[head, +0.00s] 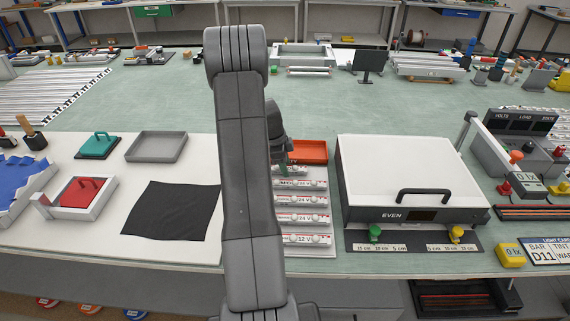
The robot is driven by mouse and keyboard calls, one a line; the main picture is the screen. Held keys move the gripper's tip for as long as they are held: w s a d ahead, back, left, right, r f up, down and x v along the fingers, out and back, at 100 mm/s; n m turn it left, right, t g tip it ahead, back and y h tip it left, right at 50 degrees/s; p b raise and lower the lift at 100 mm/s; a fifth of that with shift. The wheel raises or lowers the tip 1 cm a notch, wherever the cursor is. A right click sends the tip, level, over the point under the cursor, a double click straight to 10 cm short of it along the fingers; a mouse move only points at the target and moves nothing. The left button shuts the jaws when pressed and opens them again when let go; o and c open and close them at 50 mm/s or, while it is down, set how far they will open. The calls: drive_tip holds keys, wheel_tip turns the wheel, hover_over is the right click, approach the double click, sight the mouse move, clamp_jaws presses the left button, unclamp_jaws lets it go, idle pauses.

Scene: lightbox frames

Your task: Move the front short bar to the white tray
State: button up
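Several short light bars with red-and-white labels lie in a row on a pale rack (322,251), right of my arm. My gripper (283,167) is over the far end of the row, beyond the front bar. My arm hides much of it, so its finger opening and any hold are unclear. A pale, shallow tray-like frame (277,49) stands at the back of the bench; I cannot tell if it is the white tray.
An orange tray (309,150) lies behind the bars. A white lightbox marked "EVEN" (400,165) with a black handle stands to their right. The green bench middle is mostly clear.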

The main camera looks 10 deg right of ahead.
drive_tip(key=b+v, duration=0.1)
drive_tip(key=v, duration=1.1)
drive_tip(key=shift+r+b, duration=0.15)
drive_tip(key=shift+b, duration=0.2)
